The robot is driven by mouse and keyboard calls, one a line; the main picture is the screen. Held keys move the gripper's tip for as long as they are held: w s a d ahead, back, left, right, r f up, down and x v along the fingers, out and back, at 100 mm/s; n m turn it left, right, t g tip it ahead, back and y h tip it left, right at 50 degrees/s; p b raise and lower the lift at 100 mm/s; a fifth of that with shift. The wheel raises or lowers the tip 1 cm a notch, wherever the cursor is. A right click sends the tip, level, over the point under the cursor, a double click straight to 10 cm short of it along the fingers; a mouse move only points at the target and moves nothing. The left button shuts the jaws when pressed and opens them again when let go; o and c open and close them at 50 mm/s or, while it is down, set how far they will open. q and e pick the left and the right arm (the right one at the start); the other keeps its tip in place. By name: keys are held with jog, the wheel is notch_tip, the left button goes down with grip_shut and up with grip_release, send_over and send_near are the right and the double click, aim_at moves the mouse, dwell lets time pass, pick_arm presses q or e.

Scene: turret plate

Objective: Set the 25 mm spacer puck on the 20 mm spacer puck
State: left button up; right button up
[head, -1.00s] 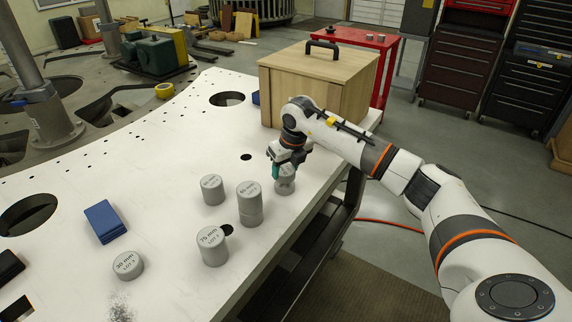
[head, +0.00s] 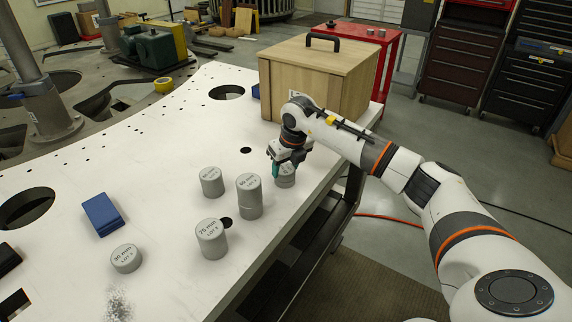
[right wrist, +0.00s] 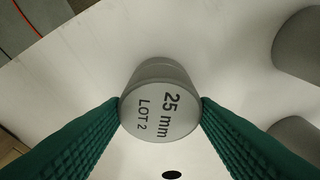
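The grey 25 mm spacer puck (right wrist: 160,110), labelled LOT 2, sits between the green fingers of my right gripper (head: 286,166). In the right wrist view the fingertips touch it on both sides. A second grey edge (right wrist: 160,66) shows just behind it, apparently a puck below it whose label is hidden. In the head view grey puck sides (head: 285,181) show under the gripper near the table's right edge. I cannot tell if the two pucks touch. No 20 mm label is readable. My left gripper is not in view.
Left of the gripper stand a tall grey puck stack (head: 249,197), a smaller puck (head: 212,182), a 75 mm puck (head: 211,240) and a 30 mm puck (head: 126,259). A wooden box (head: 310,85) stands behind, a blue block (head: 103,215) at left. The white plate (head: 165,165) has holes.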

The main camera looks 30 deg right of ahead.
jog(key=o, duration=0.5)
jog(key=shift+b+v, duration=1.45)
jog(key=shift+v, duration=4.6)
